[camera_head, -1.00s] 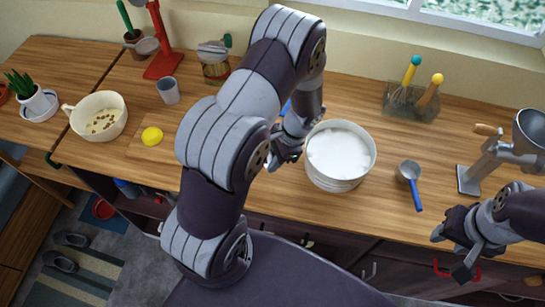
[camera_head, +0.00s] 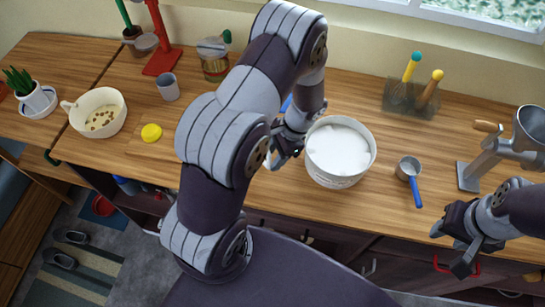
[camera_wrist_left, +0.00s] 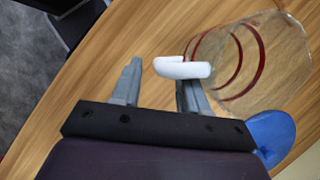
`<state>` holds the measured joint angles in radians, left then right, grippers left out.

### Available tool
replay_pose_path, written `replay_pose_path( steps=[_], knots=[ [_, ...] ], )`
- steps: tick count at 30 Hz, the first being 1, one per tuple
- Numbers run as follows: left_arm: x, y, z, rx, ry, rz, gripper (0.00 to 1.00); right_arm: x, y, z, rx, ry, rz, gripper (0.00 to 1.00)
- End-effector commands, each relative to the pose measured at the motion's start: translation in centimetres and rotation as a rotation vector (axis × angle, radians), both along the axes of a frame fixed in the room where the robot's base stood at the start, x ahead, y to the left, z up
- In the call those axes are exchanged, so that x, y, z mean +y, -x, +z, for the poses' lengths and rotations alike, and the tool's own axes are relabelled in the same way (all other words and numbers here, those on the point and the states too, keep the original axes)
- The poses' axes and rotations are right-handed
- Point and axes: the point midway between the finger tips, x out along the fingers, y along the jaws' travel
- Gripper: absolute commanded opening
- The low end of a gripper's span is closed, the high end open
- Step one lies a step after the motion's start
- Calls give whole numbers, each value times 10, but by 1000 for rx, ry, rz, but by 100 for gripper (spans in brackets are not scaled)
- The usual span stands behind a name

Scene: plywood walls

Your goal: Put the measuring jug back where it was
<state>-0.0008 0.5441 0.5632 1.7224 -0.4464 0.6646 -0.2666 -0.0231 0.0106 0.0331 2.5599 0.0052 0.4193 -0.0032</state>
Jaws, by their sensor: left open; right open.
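The measuring jug (camera_wrist_left: 240,62) is clear glass with red bands and a white handle (camera_wrist_left: 183,68). In the left wrist view it is at the upper right. My left gripper (camera_wrist_left: 160,88) is open, its two fingers apart; the handle's end reaches over the right fingertip into the space between them. Whether they touch cannot be told. In the head view my left gripper (camera_head: 284,158) is beside the white tub, and my arm hides the jug. My right gripper (camera_head: 452,250) is open and empty at the counter's front edge, lower right.
A white tub of white powder (camera_head: 340,152) stands right of my left gripper. A blue-handled scoop (camera_head: 409,170) and a grey grinder (camera_head: 497,150) are farther right. A blue object (camera_wrist_left: 270,135) lies near the jug. A cereal bowl (camera_head: 99,113), yellow item (camera_head: 151,133) and grey cup (camera_head: 168,87) stand left.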

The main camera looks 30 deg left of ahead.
Motion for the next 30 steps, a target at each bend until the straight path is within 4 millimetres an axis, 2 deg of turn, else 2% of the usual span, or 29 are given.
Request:
replay_pose_path(
  steps=[12, 14, 17, 20, 24, 27, 30],
  knots=[
    [-23, -25, 76, -4, 1, -1, 44, 0, 0, -23, 1, 0, 0, 43],
    [-25, -27, 92, 0, 1, -2, 44, 0, 0, -8, 1, 0, 0, 43],
    [-28, -29, 99, -4, 3, 4, 44, 0, 0, -4, 0, 0, 0, 43],
    [-36, -16, 113, -84, 39, 93, 44, 0, 0, -4, 0, 0, 0, 43],
    [-52, 23, 140, -310, 138, 371, 44, 0, 0, -5, 1, 0, 0, 43],
    [-58, 47, 150, -430, 189, 539, 44, 0, 0, -5, 1, 0, 0, 43],
    [-60, 59, 153, -485, 211, 623, 44, 0, 0, -5, 1, 0, 0, 43]
  ],
)
